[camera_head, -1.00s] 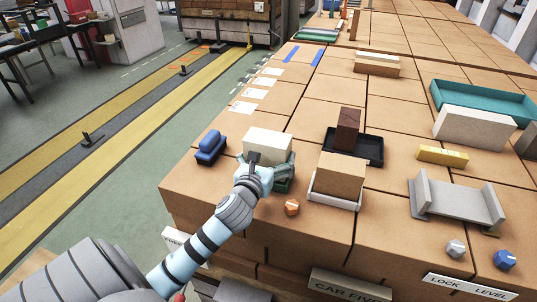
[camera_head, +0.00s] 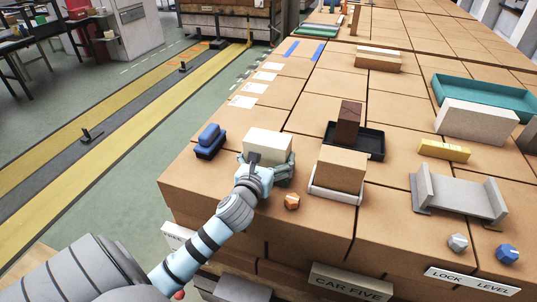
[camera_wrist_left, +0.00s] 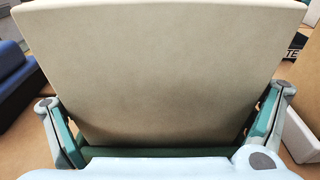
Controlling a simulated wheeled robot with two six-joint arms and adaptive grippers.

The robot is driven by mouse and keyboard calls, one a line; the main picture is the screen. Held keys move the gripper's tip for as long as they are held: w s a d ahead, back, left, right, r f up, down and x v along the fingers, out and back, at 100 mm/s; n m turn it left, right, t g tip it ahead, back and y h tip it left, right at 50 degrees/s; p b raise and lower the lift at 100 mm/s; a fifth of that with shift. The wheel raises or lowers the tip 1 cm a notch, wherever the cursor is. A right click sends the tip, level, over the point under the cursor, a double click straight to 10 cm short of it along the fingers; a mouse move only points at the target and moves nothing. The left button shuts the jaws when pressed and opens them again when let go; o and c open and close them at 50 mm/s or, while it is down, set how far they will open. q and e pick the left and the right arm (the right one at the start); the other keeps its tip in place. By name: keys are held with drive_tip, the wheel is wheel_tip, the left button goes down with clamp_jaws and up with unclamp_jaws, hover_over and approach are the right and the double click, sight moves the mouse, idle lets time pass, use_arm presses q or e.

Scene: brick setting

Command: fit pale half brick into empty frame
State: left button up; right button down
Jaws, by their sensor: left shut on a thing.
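The pale half brick (camera_head: 268,143) is held upright by my left gripper (camera_head: 267,171) near the front left of the brown block surface. It fills most of the left wrist view (camera_wrist_left: 160,70). The gripper is shut on its sides, with a finger at each lower side. A green frame (camera_head: 285,182) lies under the brick and is mostly hidden by it and the gripper. A green strip of it shows along the brick's bottom in the left wrist view (camera_wrist_left: 150,152). I cannot tell whether the brick rests fully inside. My right gripper is out of view.
A blue block in a blue frame (camera_head: 208,141) stands left. A tan brick (camera_head: 342,169) in a white frame stands close on the right, a dark brick (camera_head: 349,118) in a black tray behind it. An orange knob (camera_head: 292,202) sits at the front.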

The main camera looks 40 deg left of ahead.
use_arm(q)
drive_tip(key=shift+f, duration=0.1)
drive_tip(key=o, duration=1.5)
drive_tip(key=shift+o, duration=0.2)
drive_tip(key=shift+s+d, duration=0.15)
drive_tip(key=shift+s, duration=0.15)
drive_tip(key=v, duration=1.1)
drive_tip(key=shift+s+d, duration=0.1)
drive_tip(key=shift+s, duration=0.15)
drive_tip(key=shift+w, duration=0.1)
